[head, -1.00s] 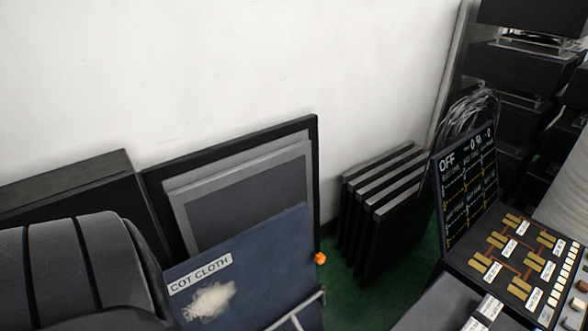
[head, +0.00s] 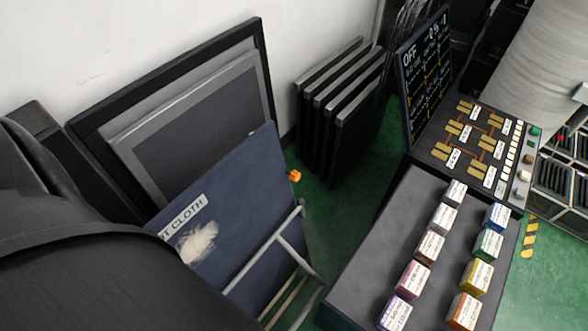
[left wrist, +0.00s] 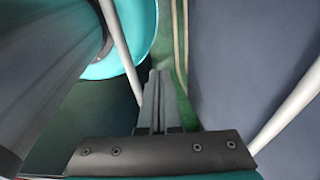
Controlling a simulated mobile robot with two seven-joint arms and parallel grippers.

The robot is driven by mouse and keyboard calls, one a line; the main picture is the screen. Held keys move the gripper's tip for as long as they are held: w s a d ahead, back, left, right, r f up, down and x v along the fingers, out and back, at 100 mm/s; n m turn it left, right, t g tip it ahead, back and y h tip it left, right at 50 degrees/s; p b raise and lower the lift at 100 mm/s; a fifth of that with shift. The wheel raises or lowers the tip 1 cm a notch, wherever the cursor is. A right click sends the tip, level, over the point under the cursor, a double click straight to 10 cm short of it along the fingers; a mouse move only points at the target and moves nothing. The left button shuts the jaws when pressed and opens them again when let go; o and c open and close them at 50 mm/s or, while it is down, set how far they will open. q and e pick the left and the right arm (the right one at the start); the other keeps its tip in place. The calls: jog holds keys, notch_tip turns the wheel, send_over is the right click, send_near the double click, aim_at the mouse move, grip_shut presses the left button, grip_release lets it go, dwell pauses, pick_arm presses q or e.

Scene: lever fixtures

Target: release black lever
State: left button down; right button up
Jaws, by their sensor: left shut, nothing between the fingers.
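I cannot make out a black lever in either view. In the head view, a black control panel (head: 468,153) at the right carries gold blocks, white labels and a column of small coloured knobs. An upright black board (head: 425,75) marked OFF stands behind it. My left gripper (left wrist: 159,76) shows in the left wrist view, with its two grey fingers together and nothing between them. It is beside a blue-grey panel and pale tubes, far from anything I can identify as a lever. Neither gripper shows in the head view.
A dark tray (head: 365,240) with several labelled blocks adjoins the control panel. A blue cloth-covered board (head: 245,215) with a pale tubular frame (head: 290,250) stands at centre left. Black slabs (head: 340,105) lean near the wall. Green floor (head: 315,200) shows between them.

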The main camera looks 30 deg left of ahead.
pick_arm(q)
jog(key=w+d+r+n+t+b, duration=0.15)
jog(key=w+n+t+b, duration=0.6)
jog(key=w, duration=1.15)
jog(key=shift+w+a+r+n+t+y+b, duration=0.45)
jog(key=shift+w+a+r+n+y+b, duration=1)
jog(key=shift+n, duration=1.65)
jog(key=shift+w+a+r+n+t+y+b, duration=0.45)
jog(key=shift+w+a+r+n+y+b, duration=0.9)
jog(key=shift+n, duration=1.7)
jog(key=shift+w+a+r+n+t+y+b, duration=0.55)
jog(key=shift+a+r+n+y+b, duration=0.55)
jog(key=shift+n+b, duration=1.45)
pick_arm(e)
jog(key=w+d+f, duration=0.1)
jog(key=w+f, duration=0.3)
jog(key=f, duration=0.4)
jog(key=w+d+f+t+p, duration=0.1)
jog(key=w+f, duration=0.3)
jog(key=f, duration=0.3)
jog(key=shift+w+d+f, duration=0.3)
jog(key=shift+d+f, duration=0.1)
pick_arm(q)
jog(key=shift+w+a+f+n, duration=0.15)
jog(key=shift+f+n, duration=0.1)
jog(key=shift+n, duration=0.2)
